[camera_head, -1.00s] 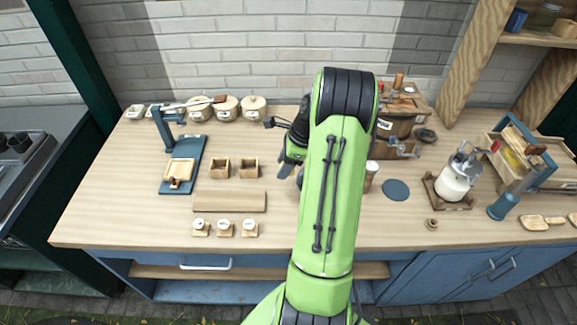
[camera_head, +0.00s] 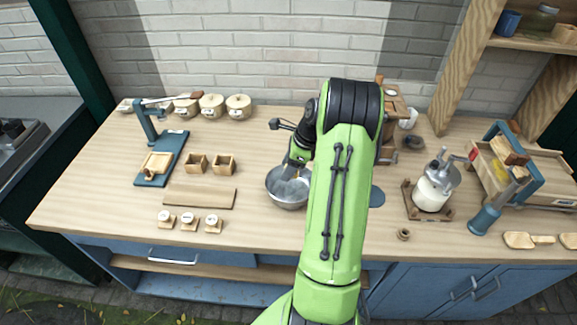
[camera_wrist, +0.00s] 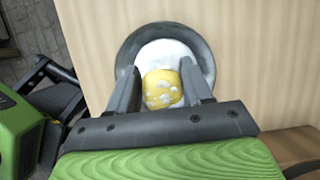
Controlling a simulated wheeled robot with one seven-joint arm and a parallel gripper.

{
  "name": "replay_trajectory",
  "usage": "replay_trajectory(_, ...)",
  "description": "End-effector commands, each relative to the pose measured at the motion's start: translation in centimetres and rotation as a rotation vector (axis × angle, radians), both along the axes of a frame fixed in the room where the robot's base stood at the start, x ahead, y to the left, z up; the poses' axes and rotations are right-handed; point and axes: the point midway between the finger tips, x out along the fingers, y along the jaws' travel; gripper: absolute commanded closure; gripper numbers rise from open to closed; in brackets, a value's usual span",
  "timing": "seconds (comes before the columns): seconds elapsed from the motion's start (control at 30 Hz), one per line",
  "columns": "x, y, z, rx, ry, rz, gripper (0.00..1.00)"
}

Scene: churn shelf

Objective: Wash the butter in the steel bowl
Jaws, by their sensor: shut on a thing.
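The steel bowl (camera_head: 289,200) stands on the wooden counter, left of my green arm in the head view. In the wrist view its grey rim (camera_wrist: 127,49) surrounds a whitish inside. My gripper (camera_wrist: 162,92) points down into the bowl. It is shut on a yellow lump of butter (camera_wrist: 163,92) with pale spots, one finger on each side. In the head view my gripper (camera_head: 290,175) is at the bowl and the butter cannot be made out. Whether the butter touches the bowl's bottom is unclear.
Two small wooden boxes (camera_head: 222,165) and a flat board (camera_head: 199,196) lie left of the bowl. A glass churn jar (camera_head: 434,190) stands on the right. A blue disc (camera_head: 377,196) is partly behind my arm. The counter in front of the bowl is clear.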

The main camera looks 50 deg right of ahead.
Motion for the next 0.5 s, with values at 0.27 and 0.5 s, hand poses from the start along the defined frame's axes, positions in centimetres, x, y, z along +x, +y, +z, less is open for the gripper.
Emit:
replay_trajectory(0.27,0.0,0.1,-3.0,0.001,0.001,0.001,0.80)
replay_trajectory(0.5,0.0,0.1,-5.4,0.002,0.001,0.000,0.80)
